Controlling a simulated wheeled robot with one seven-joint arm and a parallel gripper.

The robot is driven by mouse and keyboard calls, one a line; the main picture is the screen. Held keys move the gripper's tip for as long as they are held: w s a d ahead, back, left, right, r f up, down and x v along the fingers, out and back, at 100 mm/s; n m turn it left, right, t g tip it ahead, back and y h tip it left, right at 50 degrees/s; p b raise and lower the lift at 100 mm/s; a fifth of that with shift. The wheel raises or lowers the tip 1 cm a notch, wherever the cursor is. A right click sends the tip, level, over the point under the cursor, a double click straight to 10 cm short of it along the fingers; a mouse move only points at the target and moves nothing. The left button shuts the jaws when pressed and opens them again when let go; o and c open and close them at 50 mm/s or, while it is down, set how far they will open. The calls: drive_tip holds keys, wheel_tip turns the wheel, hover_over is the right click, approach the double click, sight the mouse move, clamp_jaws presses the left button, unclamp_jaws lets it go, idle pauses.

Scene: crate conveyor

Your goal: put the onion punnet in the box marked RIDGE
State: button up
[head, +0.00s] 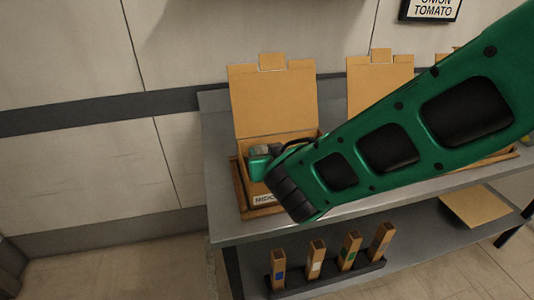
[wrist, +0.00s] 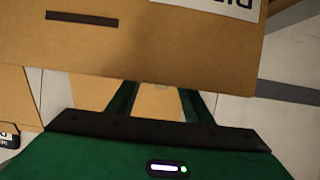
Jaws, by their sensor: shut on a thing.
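The box marked RIDGE (head: 272,105) is the left open cardboard box on the grey table, its lid flap upright at the back. Its front label is partly covered by my arm. My gripper (head: 258,165) is at this box's opening, tilted down. In the wrist view the box's cardboard wall (wrist: 100,55), with part of the upside-down label, crosses in front of my gripper (wrist: 158,90). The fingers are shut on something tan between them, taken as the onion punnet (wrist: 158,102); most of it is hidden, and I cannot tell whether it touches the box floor.
A second open box (head: 372,85) stands to the right, largely behind my arm. On the lower shelf a dark rack (head: 328,278) holds several upright cardboard tubes, and a flat cardboard sheet (head: 474,207) lies to the right. The floor left of the table is clear.

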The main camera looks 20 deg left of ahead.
drive_tip(key=shift+f, duration=0.8)
drive_tip(key=o, duration=1)
drive_tip(key=shift+o, duration=0.2)
drive_tip(key=shift+r, duration=0.1)
drive_tip(key=shift+r, duration=0.2)
drive_tip(key=v, duration=1.2)
drive_tip(key=shift+r, duration=0.35)
